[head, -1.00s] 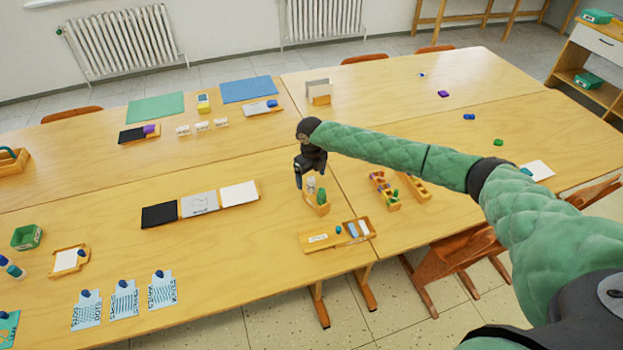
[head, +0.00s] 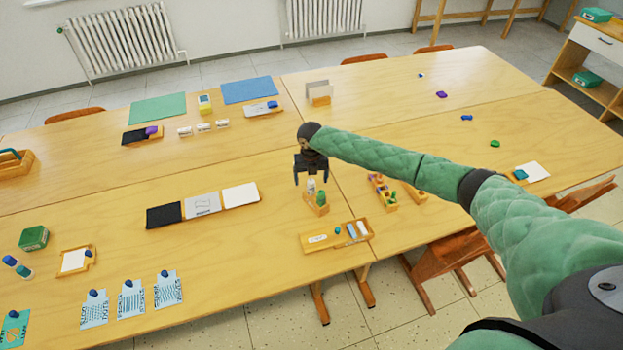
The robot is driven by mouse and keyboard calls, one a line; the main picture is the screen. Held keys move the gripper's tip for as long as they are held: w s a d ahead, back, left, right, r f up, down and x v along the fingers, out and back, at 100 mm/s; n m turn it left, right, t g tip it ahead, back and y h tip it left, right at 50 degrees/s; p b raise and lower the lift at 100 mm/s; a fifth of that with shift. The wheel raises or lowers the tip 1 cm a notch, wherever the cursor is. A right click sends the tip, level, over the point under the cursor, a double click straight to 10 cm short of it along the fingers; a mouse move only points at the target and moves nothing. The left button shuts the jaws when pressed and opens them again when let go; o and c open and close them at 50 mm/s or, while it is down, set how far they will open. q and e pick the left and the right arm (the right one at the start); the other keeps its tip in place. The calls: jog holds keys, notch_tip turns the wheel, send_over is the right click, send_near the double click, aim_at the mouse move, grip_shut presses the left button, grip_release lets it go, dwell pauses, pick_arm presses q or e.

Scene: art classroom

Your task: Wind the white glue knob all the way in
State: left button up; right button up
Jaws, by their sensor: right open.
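A small wooden holder (head: 317,209) stands on the table near the middle, with a white stick-like item (head: 311,186) and a green item (head: 321,198) upright in it. The white item looks like the glue stick, but its knob is too small to make out. My right gripper (head: 311,180) points down over the holder, with its fingers spread to the left and right of the white item's top. It is open; I cannot tell whether a finger touches the item. My left gripper is out of view.
A wooden tray (head: 318,242) with a blue and a white piece lies in front of the holder. Wooden blocks with colored items (head: 382,190) stand to its right. Black, grey and white cards (head: 203,204) lie to the left. The table between the cards and the holder is clear.

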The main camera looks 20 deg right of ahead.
jog(key=shift+m+p, duration=1.2)
jog(key=shift+m, duration=1.1)
jog(key=c, duration=1.5)
jog(key=shift+n, duration=0.3)
jog(key=shift+n+b, duration=1.1)
jog(key=shift+n, duration=0.8)
jog(key=o, duration=1.5)
